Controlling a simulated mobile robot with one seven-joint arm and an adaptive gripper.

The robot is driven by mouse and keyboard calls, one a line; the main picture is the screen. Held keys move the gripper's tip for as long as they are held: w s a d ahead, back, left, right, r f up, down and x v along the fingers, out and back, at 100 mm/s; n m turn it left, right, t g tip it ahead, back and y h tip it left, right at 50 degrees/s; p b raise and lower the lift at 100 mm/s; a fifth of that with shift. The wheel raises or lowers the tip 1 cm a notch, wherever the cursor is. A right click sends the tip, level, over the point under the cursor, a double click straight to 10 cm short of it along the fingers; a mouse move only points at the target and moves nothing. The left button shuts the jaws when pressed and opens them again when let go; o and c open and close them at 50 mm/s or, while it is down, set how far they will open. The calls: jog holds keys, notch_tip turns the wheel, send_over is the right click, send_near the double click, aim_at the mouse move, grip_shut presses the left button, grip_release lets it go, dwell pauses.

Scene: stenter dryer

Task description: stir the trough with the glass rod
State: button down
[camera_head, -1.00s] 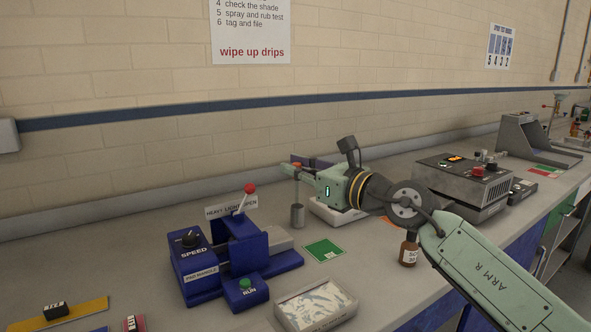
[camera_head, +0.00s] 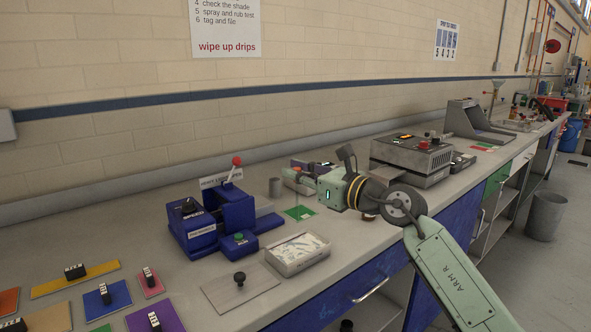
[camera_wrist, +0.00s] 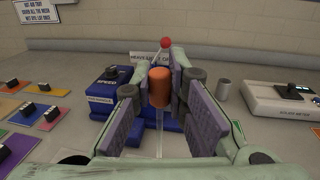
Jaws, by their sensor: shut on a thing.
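My gripper (camera_head: 298,178) is shut on the orange-capped end of the glass rod. In the wrist view the orange cap (camera_wrist: 159,87) sits between the two finger pads, and the clear rod (camera_wrist: 159,140) hangs below it, faint against the bench. The blue pad mangle (camera_head: 205,228), with a speed knob, a green run button and a red-balled lever, stands left of my gripper. It lies straight ahead in the wrist view (camera_wrist: 110,88). I cannot make out the trough clearly; the mangle and my fingers hide part of that area.
A grey metal cup (camera_head: 275,187) stands behind the mangle's right side. Coloured labelled cards (camera_head: 75,278) lie at left. A grey control box (camera_head: 412,158) stands right.

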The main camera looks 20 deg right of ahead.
jog(key=shift+s+f, duration=0.15)
jog(key=shift+f, duration=0.05)
jog(key=shift+d+f+b, duration=0.1)
jog(key=shift+f+b, duration=0.5)
jog(key=shift+f, duration=1.15)
notch_tip(320, 180, down, 4)
jog(key=b, duration=0.3)
jog(key=shift+f, duration=0.15)
